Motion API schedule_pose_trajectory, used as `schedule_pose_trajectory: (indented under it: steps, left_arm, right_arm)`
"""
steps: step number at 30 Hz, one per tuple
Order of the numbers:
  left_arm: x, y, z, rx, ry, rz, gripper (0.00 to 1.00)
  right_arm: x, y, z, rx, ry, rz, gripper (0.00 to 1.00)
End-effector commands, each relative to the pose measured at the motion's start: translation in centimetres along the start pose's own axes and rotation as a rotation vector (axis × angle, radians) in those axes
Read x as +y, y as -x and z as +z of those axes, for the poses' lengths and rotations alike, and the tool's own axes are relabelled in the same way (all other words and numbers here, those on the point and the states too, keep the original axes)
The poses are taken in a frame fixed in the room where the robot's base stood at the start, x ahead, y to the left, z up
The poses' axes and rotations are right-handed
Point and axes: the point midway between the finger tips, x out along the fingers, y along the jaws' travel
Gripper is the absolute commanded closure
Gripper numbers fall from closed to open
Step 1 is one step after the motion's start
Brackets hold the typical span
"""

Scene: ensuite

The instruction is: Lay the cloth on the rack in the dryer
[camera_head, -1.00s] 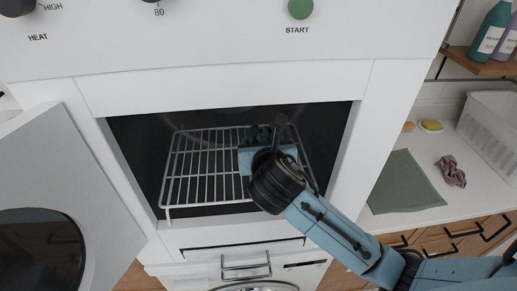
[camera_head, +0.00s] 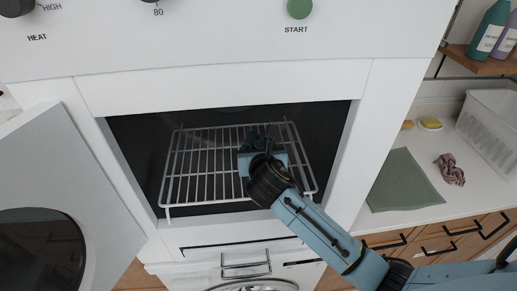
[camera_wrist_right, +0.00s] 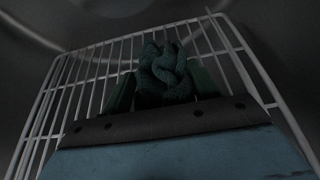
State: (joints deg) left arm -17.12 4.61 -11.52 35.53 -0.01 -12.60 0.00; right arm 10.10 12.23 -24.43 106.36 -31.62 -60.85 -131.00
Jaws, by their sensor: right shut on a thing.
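The dryer (camera_head: 230,75) is white, with its door (camera_head: 75,185) open to the left. The wire rack (camera_head: 200,165) lies inside the dark chamber. My right gripper (camera_head: 258,143) is inside the chamber, over the right part of the rack. It is shut on a dark green crumpled cloth (camera_wrist_right: 165,72), which bunches up between the fingers in the right wrist view. The cloth (camera_head: 256,134) is small and dark in the head view. Whether it touches the rack bars cannot be told. My left gripper is not in view.
The right counter holds a flat green cloth (camera_head: 402,182), a crumpled mauve cloth (camera_head: 449,169), a yellow sponge (camera_head: 431,124) and a white basket (camera_head: 490,125). Bottles (camera_head: 490,38) stand on a shelf above. The left part of the rack is bare.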

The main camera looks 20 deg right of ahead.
Motion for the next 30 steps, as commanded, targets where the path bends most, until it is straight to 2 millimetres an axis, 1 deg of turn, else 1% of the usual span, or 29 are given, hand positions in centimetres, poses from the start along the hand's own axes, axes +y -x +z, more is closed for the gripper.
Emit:
schedule_pose_trajectory:
  steps: [6,7,11,12,22,26,30]
  left_arm:
    - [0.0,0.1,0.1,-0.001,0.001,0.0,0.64]
    - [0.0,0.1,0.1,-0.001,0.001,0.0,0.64]
    - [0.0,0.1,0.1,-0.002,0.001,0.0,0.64]
    - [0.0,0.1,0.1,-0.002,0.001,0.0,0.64]
    - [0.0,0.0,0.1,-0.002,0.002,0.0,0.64]
    - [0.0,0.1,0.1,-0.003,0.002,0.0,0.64]
    - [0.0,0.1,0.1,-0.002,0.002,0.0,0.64]
  right_arm:
    - [0.0,-0.1,-0.2,0.0,0.002,-0.001,0.62]
    - [0.0,-0.1,-0.2,-0.001,0.002,0.0,0.38]
    - [0.0,-0.1,-0.2,0.0,0.001,0.0,0.2]
    - [0.0,-0.1,-0.2,0.0,0.001,0.0,0.18]
    - [0.0,0.1,0.1,0.0,-0.001,0.0,0.18]
    - [0.0,1.6,0.1,-0.002,0.0,0.001,0.18]
    - [0.1,4.3,0.0,-0.001,0.0,0.003,0.18]
